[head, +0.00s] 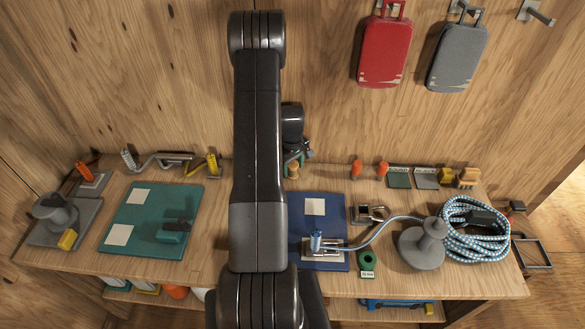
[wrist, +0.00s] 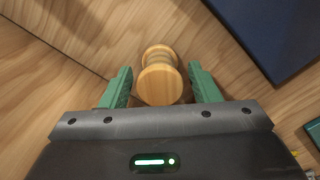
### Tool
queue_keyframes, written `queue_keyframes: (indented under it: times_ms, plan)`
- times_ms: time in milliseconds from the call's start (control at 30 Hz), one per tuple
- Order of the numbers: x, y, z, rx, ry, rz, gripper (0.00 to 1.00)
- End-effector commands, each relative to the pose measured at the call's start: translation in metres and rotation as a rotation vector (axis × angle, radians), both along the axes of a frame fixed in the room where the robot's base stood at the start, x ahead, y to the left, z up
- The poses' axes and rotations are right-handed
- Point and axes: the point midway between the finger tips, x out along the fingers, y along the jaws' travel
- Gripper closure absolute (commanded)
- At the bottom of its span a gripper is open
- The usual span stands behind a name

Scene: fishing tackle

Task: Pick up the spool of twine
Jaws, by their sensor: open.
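The spool of twine (head: 293,172) looks like a small tan spool with flared ends, on the table near the back wall. In the wrist view the spool (wrist: 160,84) stands between my green fingers, with its round end facing the camera. My gripper (wrist: 160,72) is open, with a gap on each side of the spool. In the head view my gripper (head: 296,158) is partly hidden behind my arm, right at the spool.
A teal mat (head: 126,213) is left. Orange pieces (head: 382,168) stand to the right. A rope coil (head: 475,238) lies far right. The wooden wall rises close behind.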

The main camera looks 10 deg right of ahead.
Motion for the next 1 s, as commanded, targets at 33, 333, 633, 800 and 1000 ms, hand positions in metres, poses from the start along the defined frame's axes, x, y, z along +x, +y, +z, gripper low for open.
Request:
queue_keyframes:
  times_ms: [33, 333, 633, 800, 1000]
  plan:
    - [-0.0001, 0.0, -0.0022, 0.0, 0.0, 0.0, 0.44]
    - [0.0002, -0.0001, -0.005, 0.0, -0.001, 0.0, 0.48]
    - [0.0003, -0.0002, -0.0047, 0.0, -0.001, 0.0, 0.84]
    - [0.0003, 0.0002, -0.0043, 0.0, -0.001, 0.0, 0.85]
    - [0.0001, 0.0062, 0.0019, 0.0, -0.002, 0.0, 0.85]
